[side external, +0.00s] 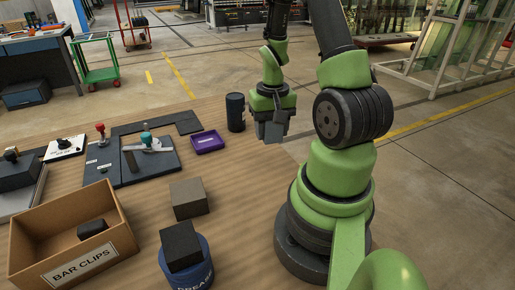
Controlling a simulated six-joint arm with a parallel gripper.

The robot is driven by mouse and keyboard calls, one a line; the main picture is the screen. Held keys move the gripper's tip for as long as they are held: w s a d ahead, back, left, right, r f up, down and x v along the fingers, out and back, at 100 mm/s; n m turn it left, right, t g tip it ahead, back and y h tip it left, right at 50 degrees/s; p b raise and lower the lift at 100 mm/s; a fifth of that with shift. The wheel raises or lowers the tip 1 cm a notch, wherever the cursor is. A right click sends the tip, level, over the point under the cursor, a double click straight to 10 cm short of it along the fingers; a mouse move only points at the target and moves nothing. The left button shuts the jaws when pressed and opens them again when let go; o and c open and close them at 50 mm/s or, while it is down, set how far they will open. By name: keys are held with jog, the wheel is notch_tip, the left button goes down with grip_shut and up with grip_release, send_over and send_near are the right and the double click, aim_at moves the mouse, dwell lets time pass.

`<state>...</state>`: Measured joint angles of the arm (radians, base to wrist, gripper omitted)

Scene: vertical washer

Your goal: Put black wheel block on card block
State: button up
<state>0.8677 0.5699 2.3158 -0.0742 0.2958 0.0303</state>
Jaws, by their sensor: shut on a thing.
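My gripper (272,133) hangs above the far right edge of the wooden table, right of the dark cylinder. It is shut on a grey piece, whose outline is hard to tell from the fingers. A black block (181,245) sits on top of a blue round tin (187,272) near the front of the table. A grey-brown block (189,198), perhaps the card block, lies on the table just behind the tin, with its top bare. My gripper is well apart from both blocks. I cannot make out a wheel mark on any block.
A cardboard box (55,262) labelled BAR CLIPS stands front left with a dark piece (92,228) inside. A dark cylinder (235,112) and a purple tray (207,142) stand further back. A clamp fixture (146,143) is at back left. Bare wood lies right of the blocks.

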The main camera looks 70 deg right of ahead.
jog(key=shift+w+a+r, duration=0.1)
jog(key=shift+w+r, duration=0.1)
jog(key=shift+r, duration=0.2)
jog(key=w+a+r+n, duration=0.2)
jog(key=w+a+n, duration=0.35)
jog(key=w, duration=0.25)
notch_tip(320, 180, up, 3)
jog(key=n, duration=0.6)
send_over(190, 191)
notch_tip(190, 191, down, 10)
jog(key=shift+r, duration=0.1)
jog(key=o, duration=1)
jog(key=shift+f, duration=0.2)
jog(key=shift+c, duration=0.2)
jog(key=shift+r, duration=0.1)
